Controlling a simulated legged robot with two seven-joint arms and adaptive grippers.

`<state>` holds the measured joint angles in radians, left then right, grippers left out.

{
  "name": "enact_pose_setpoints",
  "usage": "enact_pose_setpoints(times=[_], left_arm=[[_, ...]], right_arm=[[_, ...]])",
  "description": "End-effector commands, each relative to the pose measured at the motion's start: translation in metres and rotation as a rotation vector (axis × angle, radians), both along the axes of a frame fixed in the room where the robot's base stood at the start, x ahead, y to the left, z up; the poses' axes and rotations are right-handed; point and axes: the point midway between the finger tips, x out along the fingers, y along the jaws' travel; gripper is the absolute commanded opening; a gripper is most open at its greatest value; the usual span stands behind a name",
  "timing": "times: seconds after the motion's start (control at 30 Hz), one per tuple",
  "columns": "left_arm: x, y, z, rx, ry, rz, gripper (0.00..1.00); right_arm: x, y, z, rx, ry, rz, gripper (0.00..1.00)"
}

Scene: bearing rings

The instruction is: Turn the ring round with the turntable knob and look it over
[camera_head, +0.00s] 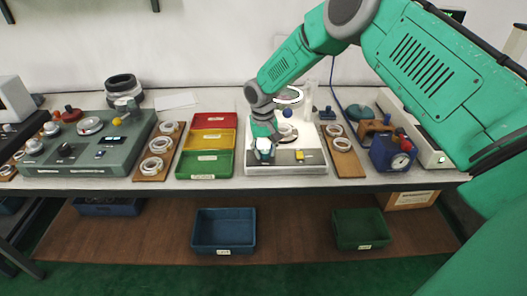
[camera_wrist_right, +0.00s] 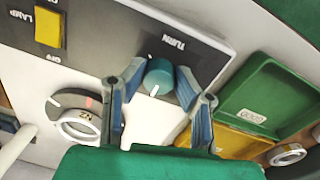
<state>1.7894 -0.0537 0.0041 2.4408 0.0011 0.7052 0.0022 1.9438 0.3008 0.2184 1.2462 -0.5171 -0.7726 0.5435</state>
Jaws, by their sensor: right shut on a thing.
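A pale ring (camera_head: 287,131) lies on the turntable of the white inspection stand (camera_head: 319,168). In the right wrist view the ring (camera_wrist_right: 80,126) sits on a dark round turntable (camera_wrist_right: 66,99) with a light red mark on it. The teal turntable knob (camera_wrist_right: 158,75), labelled TURN, is on the stand's dark front panel and has a white pointer line. My right gripper (camera_head: 264,156) points down at the panel's left end and is shut on the knob, one finger on each side. The knob is largely hidden in the head view. My left gripper does not show.
Red, yellow and green bins (camera_head: 209,177) stand left of the stand. Wooden boards with rings lie on both sides (camera_head: 155,165) (camera_head: 346,165). A yellow lamp switch (camera_wrist_right: 48,27) is on the panel. A blue gauge device (camera_head: 391,155) stands at right.

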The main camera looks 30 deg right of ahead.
Motion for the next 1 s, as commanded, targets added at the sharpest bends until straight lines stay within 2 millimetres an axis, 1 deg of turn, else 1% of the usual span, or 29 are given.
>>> enact_pose_setpoints(times=[0.03,0.27,0.7,1.0], left_arm=[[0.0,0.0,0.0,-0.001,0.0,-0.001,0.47],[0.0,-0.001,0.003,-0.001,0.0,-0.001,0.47],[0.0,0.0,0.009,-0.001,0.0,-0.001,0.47],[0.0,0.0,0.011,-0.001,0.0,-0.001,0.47]], right_arm=[[0.001,0.005,0.001,0.008,-0.004,-0.001,0.0],[0.002,0.004,0.001,0.001,-0.003,-0.069,0.0],[0.003,0.004,0.001,0.002,-0.006,-0.358,0.0],[0.004,0.003,0.001,0.002,-0.007,-0.489,0.0]])
